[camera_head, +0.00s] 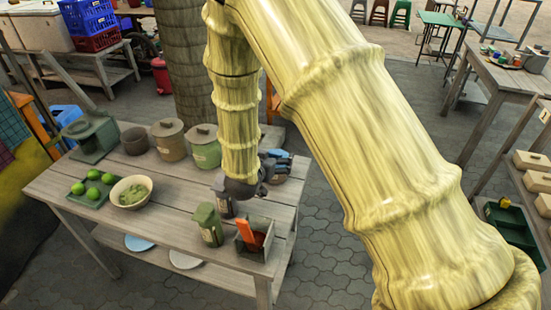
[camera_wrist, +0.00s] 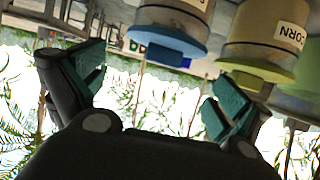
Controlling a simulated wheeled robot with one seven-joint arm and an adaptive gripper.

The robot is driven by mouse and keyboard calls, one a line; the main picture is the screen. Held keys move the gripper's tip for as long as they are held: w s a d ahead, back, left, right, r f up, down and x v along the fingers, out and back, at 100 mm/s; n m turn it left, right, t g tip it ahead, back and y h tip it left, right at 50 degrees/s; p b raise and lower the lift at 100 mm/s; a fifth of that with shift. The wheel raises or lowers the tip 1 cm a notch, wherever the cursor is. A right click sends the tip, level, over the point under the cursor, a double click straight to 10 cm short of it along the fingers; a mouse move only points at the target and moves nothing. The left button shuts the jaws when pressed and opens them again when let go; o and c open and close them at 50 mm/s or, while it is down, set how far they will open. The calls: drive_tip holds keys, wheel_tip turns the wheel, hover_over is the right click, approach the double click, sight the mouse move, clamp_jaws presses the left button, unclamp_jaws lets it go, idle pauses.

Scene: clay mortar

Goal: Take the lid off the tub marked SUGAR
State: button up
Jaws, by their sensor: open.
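My gripper (camera_head: 275,158) is open and empty above the back right of the wooden table; its two teal-padded fingers (camera_wrist: 160,95) are wide apart in the wrist view. That view is upside down. It shows a pale tub with a blue lid (camera_wrist: 167,46), its label cut off and unreadable, and beside it a yellowish tub labelled CORN with an olive lid (camera_wrist: 255,68). A green tub (camera_wrist: 300,100) is partly cut off at the right edge. No SUGAR label is readable. In the head view my arm and gripper hide much of the table's back right.
Two lidded tubs, one brown (camera_head: 168,140) and one green (camera_head: 204,147), stand left of my arm. A bowl (camera_head: 131,204) and a tray of limes (camera_head: 75,203) lie further left. A green canister (camera_head: 208,226) and a box (camera_head: 257,255) with an orange object stand near the front.

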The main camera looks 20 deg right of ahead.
sight(275, 154)
drive_tip(key=shift+p+x, duration=0.7)
drive_tip(key=shift+x, duration=1.85)
drive_tip(key=shift+f, duration=0.1)
drive_tip(key=c, duration=0.6)
